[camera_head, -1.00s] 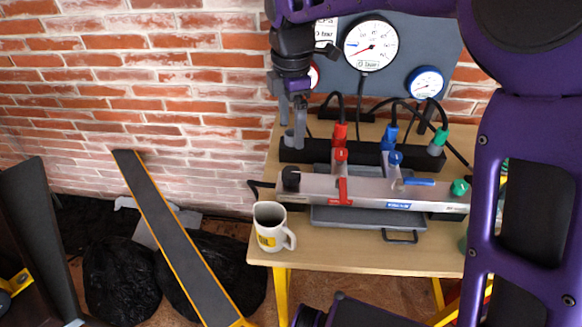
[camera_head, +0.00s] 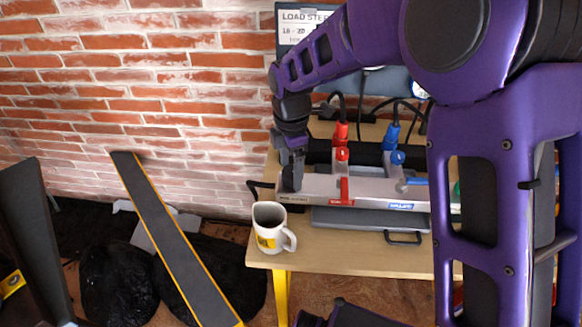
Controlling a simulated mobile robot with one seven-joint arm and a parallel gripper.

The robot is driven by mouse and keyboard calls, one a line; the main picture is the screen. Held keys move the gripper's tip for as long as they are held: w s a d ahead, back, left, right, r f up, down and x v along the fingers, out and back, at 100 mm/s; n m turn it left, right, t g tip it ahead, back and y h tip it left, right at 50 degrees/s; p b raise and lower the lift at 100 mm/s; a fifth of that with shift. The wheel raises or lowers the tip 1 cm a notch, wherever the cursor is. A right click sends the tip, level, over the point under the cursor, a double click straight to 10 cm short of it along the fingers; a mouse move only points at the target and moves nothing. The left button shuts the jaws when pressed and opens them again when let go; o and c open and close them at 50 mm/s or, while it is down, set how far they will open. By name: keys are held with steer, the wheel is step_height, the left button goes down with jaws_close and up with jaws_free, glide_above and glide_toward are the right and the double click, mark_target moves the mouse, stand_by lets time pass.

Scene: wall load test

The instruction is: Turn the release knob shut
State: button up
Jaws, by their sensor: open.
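The silver pump manifold (camera_head: 321,187) lies across the wooden table. It carries a red lever (camera_head: 346,190), a blue lever (camera_head: 417,182), and red (camera_head: 342,154) and blue (camera_head: 398,158) fittings. The black knob at its left end is hidden by my gripper. My gripper (camera_head: 291,184) points down over that left end, with its jaws open. Whether the fingers straddle or touch the knob cannot be told.
A white mug (camera_head: 268,238) stands at the table's (camera_head: 340,257) front left corner, close below my gripper. Black hoses (camera_head: 383,108) rise behind the manifold. A brick wall (camera_head: 150,90) is behind. My arm hides the gauges and the table's right side.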

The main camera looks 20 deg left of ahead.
steer(key=c, duration=1.4)
steer(key=shift+o, duration=0.2)
steer(key=shift+m, duration=0.5)
steer(key=m+p, duration=0.1)
steer(key=m, duration=0.2)
steer(key=shift+m, duration=0.4)
steer(key=m, duration=0.4)
steer(key=shift+m+p, duration=0.3)
steer(key=m, duration=0.4)
steer(key=shift+w, duration=0.1)
steer(key=m, duration=0.4)
steer(key=shift+m, duration=0.4)
